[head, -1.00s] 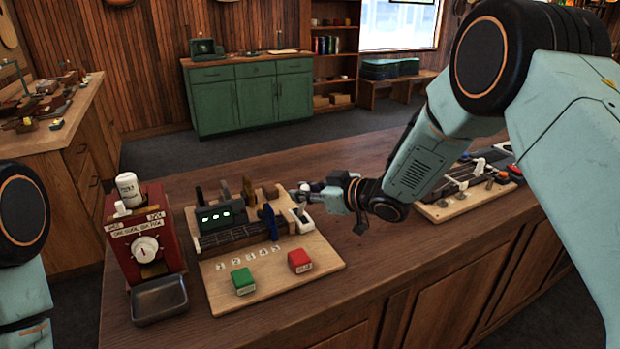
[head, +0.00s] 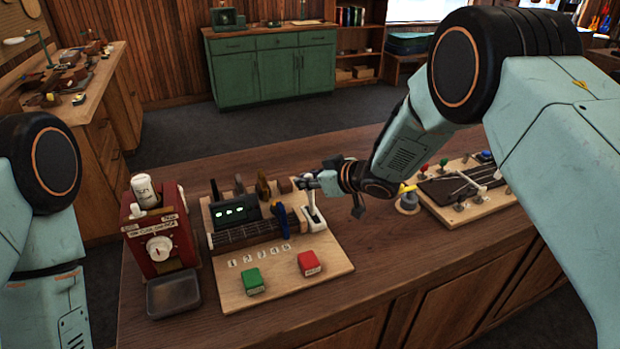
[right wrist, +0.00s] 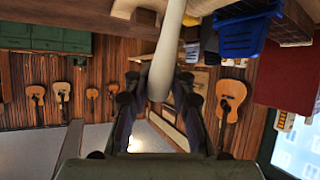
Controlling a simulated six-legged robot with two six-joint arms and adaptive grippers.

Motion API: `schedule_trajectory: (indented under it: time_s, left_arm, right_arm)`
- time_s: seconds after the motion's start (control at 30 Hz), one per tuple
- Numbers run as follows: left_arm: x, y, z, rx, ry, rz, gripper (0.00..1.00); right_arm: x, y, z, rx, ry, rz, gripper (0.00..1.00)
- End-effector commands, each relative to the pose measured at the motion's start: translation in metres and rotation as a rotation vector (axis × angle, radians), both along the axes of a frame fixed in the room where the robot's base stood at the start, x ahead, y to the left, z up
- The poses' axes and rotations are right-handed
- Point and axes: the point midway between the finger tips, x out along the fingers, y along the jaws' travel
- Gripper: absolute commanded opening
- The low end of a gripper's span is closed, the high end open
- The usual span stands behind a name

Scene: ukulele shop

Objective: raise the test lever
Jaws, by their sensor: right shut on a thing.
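The white test lever (head: 311,203) stands nearly upright from a white base at the right end of the wooden test board (head: 330,270). My right gripper (head: 316,182) is shut on the upper part of the lever. In the right wrist view, the pale lever shaft (right wrist: 166,60) runs between the fingers of my right gripper (right wrist: 157,100). The fingers partly hide the lever's top in the head view. A dark box with green lights (head: 232,213) sits on the board, left of the lever. My left gripper is out of view.
The board carries a green button (head: 253,281), a red button (head: 309,263) and a fretted neck. A red machine (head: 160,235) with a grey tray (head: 173,293) stands left. Another board (head: 470,190) with a yellow-topped part (head: 407,197) beside it lies right. The counter's back is clear.

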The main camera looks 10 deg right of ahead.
Motion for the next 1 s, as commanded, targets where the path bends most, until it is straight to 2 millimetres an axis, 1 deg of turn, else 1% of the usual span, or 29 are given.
schedule_trajectory:
  time_s: [0.03, 0.77, 0.8, 1.0]
  left_arm:
    - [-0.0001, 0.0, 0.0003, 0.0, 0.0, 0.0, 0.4]
    - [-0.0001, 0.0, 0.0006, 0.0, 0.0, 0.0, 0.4]
    - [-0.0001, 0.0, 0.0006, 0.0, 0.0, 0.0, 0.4]
    - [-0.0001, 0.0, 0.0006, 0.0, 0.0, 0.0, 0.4]
  right_arm:
    - [0.0045, -0.0005, 0.0045, 0.001, -0.013, -0.002, 0.0]
    - [0.0088, -0.0048, 0.0004, -0.002, -0.009, -0.006, 0.0]
    - [0.009, -0.0049, 0.0004, -0.002, -0.008, -0.006, 0.18]
    - [0.0086, -0.0038, -0.0008, -0.001, -0.006, -0.004, 0.35]
